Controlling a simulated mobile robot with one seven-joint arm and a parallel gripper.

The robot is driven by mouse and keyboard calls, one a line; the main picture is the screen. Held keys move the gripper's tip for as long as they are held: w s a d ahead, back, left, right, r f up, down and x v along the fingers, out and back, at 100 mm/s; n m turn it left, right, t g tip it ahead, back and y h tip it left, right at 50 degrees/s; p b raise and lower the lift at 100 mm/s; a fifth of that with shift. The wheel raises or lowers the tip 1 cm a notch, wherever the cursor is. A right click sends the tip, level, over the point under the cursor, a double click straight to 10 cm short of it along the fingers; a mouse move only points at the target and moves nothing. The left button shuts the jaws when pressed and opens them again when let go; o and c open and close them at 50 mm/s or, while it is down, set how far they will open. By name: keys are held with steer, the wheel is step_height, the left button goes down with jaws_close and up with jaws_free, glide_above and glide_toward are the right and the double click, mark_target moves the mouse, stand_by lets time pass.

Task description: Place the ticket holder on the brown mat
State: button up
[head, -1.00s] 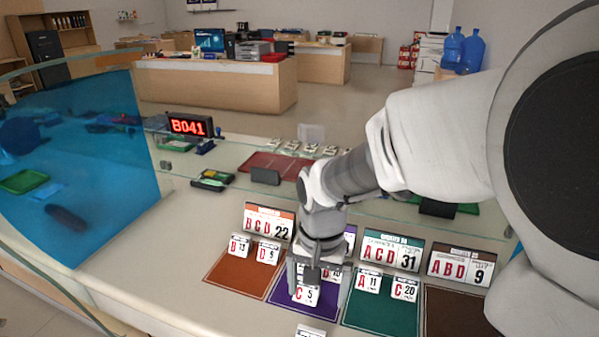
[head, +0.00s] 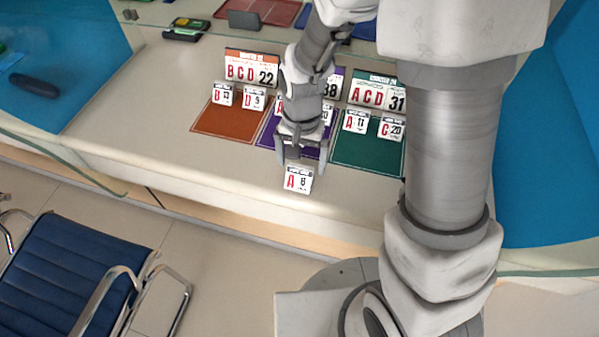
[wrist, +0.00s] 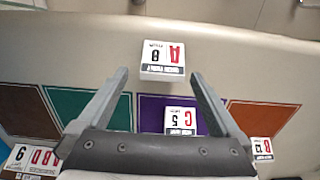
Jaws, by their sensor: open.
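A small white ticket holder reading A 8 (head: 298,180) stands on the bare counter in front of the purple mat (head: 268,128). It also shows in the wrist view (wrist: 162,58). My gripper (head: 300,166) is open and empty just behind and above this holder. In the wrist view the holder lies at the gap between my fingertips (wrist: 159,74), apparently not gripped. The dark brown mat (wrist: 22,112) is at the left of the wrist view and looks bare where visible. In the head view my arm hides it.
A rust-orange mat (head: 228,120) and a green mat (head: 368,150) hold other ticket holders. A holder reading C 5 (wrist: 180,121) stands on the purple mat. Large number signs (head: 250,68) stand behind the mats. The counter front is otherwise clear.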

mark_target(300, 171)
steer(key=f, duration=0.2)
steer(key=f+b, duration=0.1)
steer(key=f, duration=0.2)
steer(key=shift+w+a, duration=0.1)
steer(key=shift+a, duration=0.1)
steer(key=shift+r, duration=0.1)
steer(key=c, duration=1.4)
